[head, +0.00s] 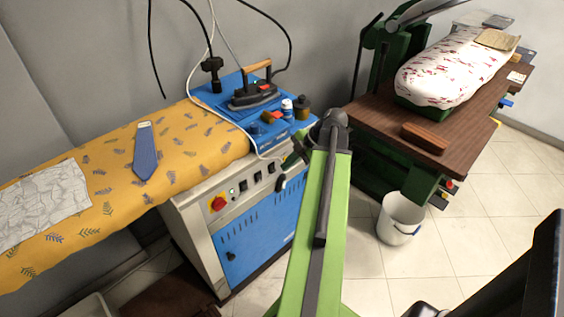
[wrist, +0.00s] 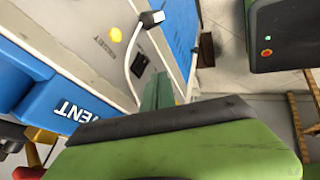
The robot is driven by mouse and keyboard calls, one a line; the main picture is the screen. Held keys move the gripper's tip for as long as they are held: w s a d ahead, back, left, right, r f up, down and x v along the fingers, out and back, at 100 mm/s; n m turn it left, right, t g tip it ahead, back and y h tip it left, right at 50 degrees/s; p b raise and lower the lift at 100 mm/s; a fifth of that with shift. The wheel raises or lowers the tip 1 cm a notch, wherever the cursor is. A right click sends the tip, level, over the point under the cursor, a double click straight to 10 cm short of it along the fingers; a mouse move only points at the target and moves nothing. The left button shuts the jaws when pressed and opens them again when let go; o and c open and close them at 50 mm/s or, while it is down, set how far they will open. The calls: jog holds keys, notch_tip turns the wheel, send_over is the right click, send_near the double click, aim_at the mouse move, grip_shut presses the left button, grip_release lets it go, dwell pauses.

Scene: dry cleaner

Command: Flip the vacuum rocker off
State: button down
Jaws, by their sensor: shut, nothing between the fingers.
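My gripper (head: 294,158) is shut and empty at the panel's right end, partly hidden by my arm. In the wrist view my green gripper (wrist: 158,93) points toward the grey panel (wrist: 112,60), beside a dark switch (wrist: 139,64) and a yellow round light (wrist: 116,34).
A green press (head: 430,130) and a white bucket (head: 400,217) stand at right.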

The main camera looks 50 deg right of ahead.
jog(key=w+p+v, duration=0.1)
jog(key=p+v, duration=0.5)
jog(key=v, duration=0.3)
jog(key=shift+w+d+r, duration=0.15)
jog(key=shift+w+r, duration=0.15)
